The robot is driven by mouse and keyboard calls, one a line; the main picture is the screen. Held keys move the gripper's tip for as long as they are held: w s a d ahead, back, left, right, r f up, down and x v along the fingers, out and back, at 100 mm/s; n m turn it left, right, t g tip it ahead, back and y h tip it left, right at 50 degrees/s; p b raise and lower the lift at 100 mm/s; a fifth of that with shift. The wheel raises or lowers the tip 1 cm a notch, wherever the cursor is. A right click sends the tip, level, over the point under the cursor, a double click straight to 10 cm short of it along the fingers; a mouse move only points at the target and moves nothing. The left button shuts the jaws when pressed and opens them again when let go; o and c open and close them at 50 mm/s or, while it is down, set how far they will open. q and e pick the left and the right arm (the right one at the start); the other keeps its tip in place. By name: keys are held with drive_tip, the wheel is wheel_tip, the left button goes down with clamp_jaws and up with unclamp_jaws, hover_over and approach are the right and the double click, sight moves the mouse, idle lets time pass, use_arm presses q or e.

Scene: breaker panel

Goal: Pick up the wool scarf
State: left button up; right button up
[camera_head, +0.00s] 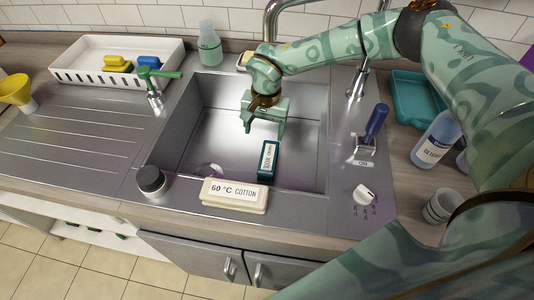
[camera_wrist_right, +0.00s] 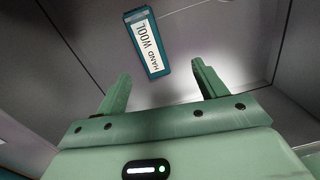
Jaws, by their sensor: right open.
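A small teal block (camera_head: 268,160) stands in the steel sink near its front wall. In the right wrist view the block (camera_wrist_right: 147,42) has a white label reading "HAND WOOL". It looks like a stiff block; no loose cloth shows. My right gripper (camera_head: 264,130) is open and empty inside the sink, behind the block in the head view. In the wrist view the block lies beyond the two fingertips (camera_wrist_right: 161,75), apart from them. My left gripper is not in view.
A cream block (camera_head: 234,194) labelled "60 °C COTTON" and a dark-lidded jar (camera_head: 151,181) are on the sink's front edge. A blue lever (camera_head: 376,122) and white knob (camera_head: 363,194) are on the right. A white tray (camera_head: 85,78) stands back left. The sink floor is otherwise mostly clear.

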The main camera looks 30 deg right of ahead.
sight(269, 154)
drive_tip(key=shift+n+h, duration=0.3)
drive_tip(key=shift+n, duration=0.3)
drive_tip(key=f, duration=0.2)
drive_tip(key=f+b, duration=0.1)
drive_tip(key=f, duration=0.1)
drive_tip(key=d+f+b, duration=0.1)
drive_tip(key=f, duration=0.1)
drive_tip(key=shift+s+f, duration=0.15)
drive_tip(key=shift+f, duration=0.15)
drive_tip(key=f, duration=0.1)
drive_tip(key=f+b, duration=0.1)
drive_tip(key=f, duration=0.1)
drive_tip(key=f+b, duration=0.1)
drive_tip(key=f, duration=0.1)
drive_tip(key=shift+s+d+f, duration=0.1)
drive_tip(key=shift+s, duration=0.15)
drive_tip(key=shift+f, duration=0.1)
drive_tip(key=shift+c, duration=0.6)
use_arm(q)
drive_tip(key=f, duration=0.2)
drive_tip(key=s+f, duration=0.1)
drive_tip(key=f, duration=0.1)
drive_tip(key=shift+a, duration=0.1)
use_arm(e)
drive_tip(key=c, duration=1)
